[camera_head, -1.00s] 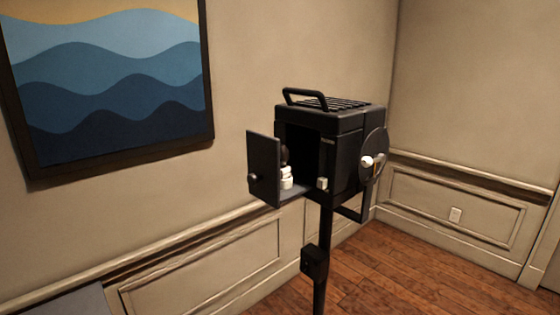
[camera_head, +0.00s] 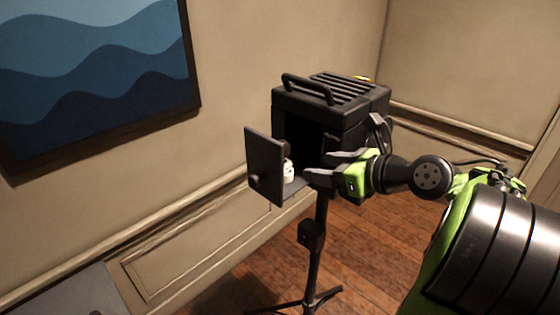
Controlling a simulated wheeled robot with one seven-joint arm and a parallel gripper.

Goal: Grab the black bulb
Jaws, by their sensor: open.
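The black bulb (camera_head: 287,150) shows as a dark rounded shape above a white base (camera_head: 288,171), just inside the opening of a black lamp housing (camera_head: 330,98) on a stand. The housing's door (camera_head: 264,166) stands open on the left and partly hides the bulb. My gripper (camera_head: 318,167) comes in from the right, in front of the opening. Its fingers are open and point left toward the bulb and its white base. They look empty and apart from the bulb, though the exact depth gap cannot be told.
The stand's pole (camera_head: 318,225) and tripod feet rest on the wooden floor (camera_head: 375,250). The open door is close to the left of my fingertips. A grey surface (camera_head: 70,295) is at the lower left. A wave painting (camera_head: 90,70) hangs on the wall.

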